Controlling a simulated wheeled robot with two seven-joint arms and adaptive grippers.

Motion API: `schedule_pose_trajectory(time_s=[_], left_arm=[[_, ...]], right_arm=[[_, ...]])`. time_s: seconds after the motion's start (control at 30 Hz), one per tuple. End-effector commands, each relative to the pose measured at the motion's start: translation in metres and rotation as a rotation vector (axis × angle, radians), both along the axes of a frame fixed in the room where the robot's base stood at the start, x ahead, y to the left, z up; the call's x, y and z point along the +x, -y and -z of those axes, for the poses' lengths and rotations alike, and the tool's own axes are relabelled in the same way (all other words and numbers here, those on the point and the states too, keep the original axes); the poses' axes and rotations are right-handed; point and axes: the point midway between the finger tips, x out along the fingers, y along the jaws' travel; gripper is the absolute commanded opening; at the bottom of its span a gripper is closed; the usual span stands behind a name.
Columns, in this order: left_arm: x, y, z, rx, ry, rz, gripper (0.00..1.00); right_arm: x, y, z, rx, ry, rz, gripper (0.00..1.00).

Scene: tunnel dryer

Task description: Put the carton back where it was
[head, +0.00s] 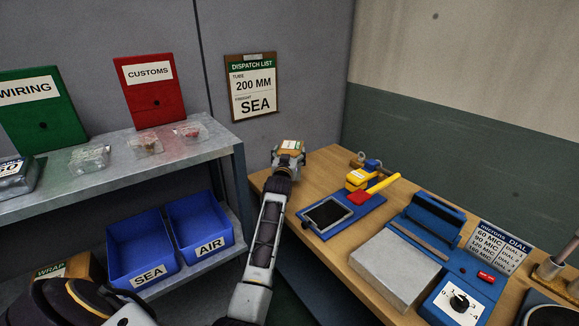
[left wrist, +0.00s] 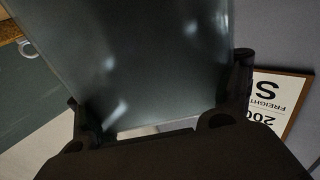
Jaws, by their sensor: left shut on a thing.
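My left gripper (head: 288,160) is at the left end of the wooden bench, near the grey wall. In the left wrist view the fingers of my left gripper (left wrist: 160,115) stand on both sides of a large, smooth dark grey face (left wrist: 150,60) of the held thing. Whether its base touches the bench is hidden by the gripper. My right gripper is not in view.
The bench (head: 325,165) holds a blue board with a scale (head: 327,214), a yellow and red tool (head: 372,185) and a blue sealer (head: 430,230). A grey shelf (head: 115,160) with blue SEA (head: 148,274) and AIR (head: 208,246) bins stands left. A dispatch list (head: 252,88) hangs behind.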

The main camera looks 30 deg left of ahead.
Motion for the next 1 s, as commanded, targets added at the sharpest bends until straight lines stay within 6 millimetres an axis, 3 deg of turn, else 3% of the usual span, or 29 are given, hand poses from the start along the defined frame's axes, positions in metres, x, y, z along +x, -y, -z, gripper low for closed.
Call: schedule_pose_trajectory(time_s=[0.5, 0.97, 1.0], left_arm=[[0.000, 0.000, 0.044, 0.000, 0.005, 0.000, 0.27], [0.000, 0.000, 0.047, 0.001, 0.006, 0.000, 0.27], [0.000, 0.000, 0.051, -0.001, -0.002, 0.000, 0.83]], right_arm=[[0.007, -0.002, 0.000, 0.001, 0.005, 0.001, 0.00], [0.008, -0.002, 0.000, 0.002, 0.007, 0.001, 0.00], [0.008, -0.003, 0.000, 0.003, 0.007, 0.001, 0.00]])
